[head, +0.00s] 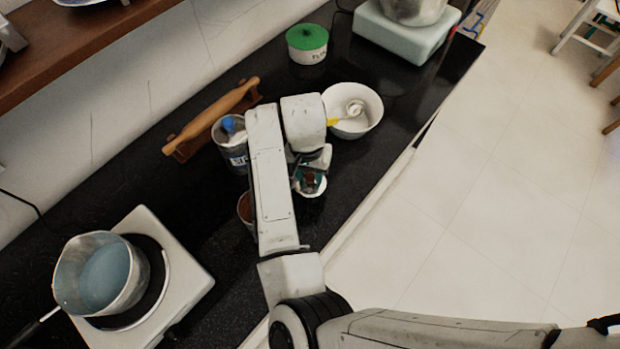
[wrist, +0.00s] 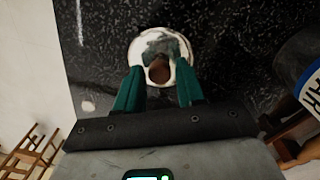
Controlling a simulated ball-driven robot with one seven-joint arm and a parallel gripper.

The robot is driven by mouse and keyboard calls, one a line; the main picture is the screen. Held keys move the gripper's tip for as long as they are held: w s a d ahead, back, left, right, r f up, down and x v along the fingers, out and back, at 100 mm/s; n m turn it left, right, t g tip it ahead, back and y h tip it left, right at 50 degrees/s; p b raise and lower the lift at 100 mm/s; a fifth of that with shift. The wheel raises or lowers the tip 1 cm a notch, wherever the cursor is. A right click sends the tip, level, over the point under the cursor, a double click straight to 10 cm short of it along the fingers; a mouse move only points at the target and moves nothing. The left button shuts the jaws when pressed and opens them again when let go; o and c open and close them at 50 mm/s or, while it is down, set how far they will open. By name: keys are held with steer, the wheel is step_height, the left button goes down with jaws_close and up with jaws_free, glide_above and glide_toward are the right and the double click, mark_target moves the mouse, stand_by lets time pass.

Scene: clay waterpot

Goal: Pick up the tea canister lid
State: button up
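My gripper (wrist: 160,78) points down at the counter, with its two green fingers apart. A round white piece with a grey and brown middle (wrist: 158,46) lies just beyond and between the fingertips in the wrist view. It may be the tea canister lid, but I cannot tell for certain. In the head view this white-rimmed piece (head: 313,190) shows partly beneath my gripper (head: 311,170). I see no clear hold on it. A brown container (head: 244,207) is mostly hidden behind my arm.
A labelled canister with a blue item in it (head: 231,140) stands left of my arm. A white bowl (head: 353,108) is to the right. A saucepan (head: 102,272) sits on a hotplate (head: 185,270). The counter's front edge is close.

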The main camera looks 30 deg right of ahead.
jaws_close()
steer(key=shift+r, duration=0.15)
